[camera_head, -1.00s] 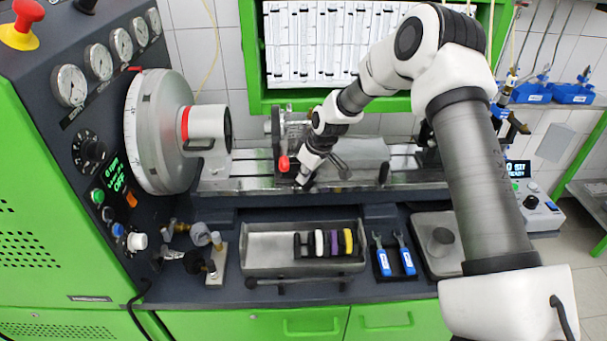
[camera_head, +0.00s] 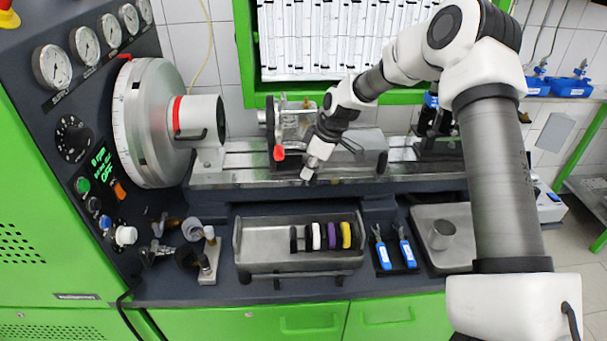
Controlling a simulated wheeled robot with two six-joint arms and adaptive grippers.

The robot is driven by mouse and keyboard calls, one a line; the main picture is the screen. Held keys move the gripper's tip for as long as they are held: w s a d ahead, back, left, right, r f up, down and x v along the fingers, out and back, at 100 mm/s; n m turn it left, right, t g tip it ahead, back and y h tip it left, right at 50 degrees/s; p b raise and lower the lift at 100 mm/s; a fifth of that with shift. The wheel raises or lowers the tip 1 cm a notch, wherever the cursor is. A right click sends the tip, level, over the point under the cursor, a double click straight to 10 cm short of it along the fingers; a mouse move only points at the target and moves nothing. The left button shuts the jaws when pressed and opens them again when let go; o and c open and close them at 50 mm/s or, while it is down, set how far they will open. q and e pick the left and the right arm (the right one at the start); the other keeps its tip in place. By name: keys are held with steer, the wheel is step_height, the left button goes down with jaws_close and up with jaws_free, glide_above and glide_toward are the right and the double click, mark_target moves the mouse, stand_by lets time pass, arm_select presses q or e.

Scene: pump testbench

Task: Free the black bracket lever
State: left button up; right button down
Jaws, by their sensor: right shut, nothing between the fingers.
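A dark bracket (camera_head: 270,129) stands on the metal bed in the middle of the bench. A lever with a red knob (camera_head: 279,153) hangs at its front left. My right gripper (camera_head: 308,173) is shut and empty, pointing down just right of the red knob and apart from it, over the bed's front edge. My right wrist and gripper cover part of the bracket assembly. A thin black part shows right of the wrist; I cannot tell whether it is a lever or part of my gripper. My left gripper is not in view.
The metal bed (camera_head: 230,180) runs across the bench, with a large round chuck (camera_head: 150,125) at its left. Loose fittings (camera_head: 192,228) lie at left.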

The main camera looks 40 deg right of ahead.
mark_target(336, 169)
steer(key=n, duration=0.1)
steer(key=s+d+n+b, duration=0.1)
steer(key=shift+s+d+f+n+g+y, duration=0.1)
steer(key=shift+s+f+n+g+y, duration=0.1)
steer(key=shift+n+g+y, duration=0.15)
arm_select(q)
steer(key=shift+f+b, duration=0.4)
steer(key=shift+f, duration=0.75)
arm_select(e)
steer(key=shift+s+d+r+n+g+y, duration=0.1)
steer(key=shift+s+d+n+g, duration=0.3)
steer(key=shift+d+n, duration=0.6)
steer(key=shift+s+d+r+n+g+y, duration=0.15)
steer(key=shift+s+d+n+g, duration=0.3)
steer(key=shift+n, duration=0.9)
steer(key=shift+s+d+f+n+g+y, duration=0.1)
steer(key=shift+s+d+n+g, duration=0.15)
steer(key=shift+d+n, duration=0.8)
steer(key=shift+a, duration=0.15)
steer(key=shift+w, duration=0.1)
